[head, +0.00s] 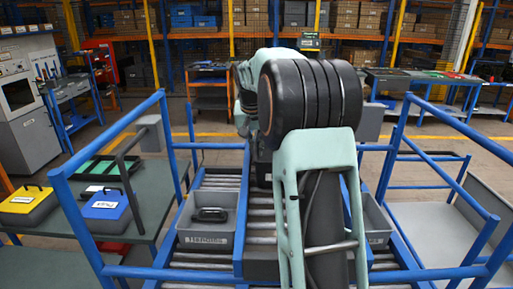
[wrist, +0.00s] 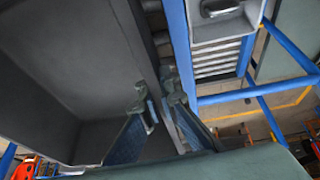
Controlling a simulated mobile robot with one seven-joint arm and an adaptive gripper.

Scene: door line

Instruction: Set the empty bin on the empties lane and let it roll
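A grey bin (head: 377,238) shows at the right lane in the head view, largely hidden behind my arm. In the wrist view a large grey bin (wrist: 70,60) fills the left side, and the inside I can see is bare. My gripper (wrist: 160,100) has one finger inside this bin and one outside, closed on its side wall. In the head view my fingers are hidden by the arm. I cannot tell whether the bin rests on rollers. The left roller lane (head: 220,182) holds another grey bin (head: 205,240) with a black-handled case inside.
Blue rails (head: 110,118) frame the lanes on both sides. A bench (head: 150,195) at left carries a blue case (head: 105,210) and a yellow case (head: 28,205). A grey table (head: 440,225) stands at right. Open floor lies behind the lanes.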

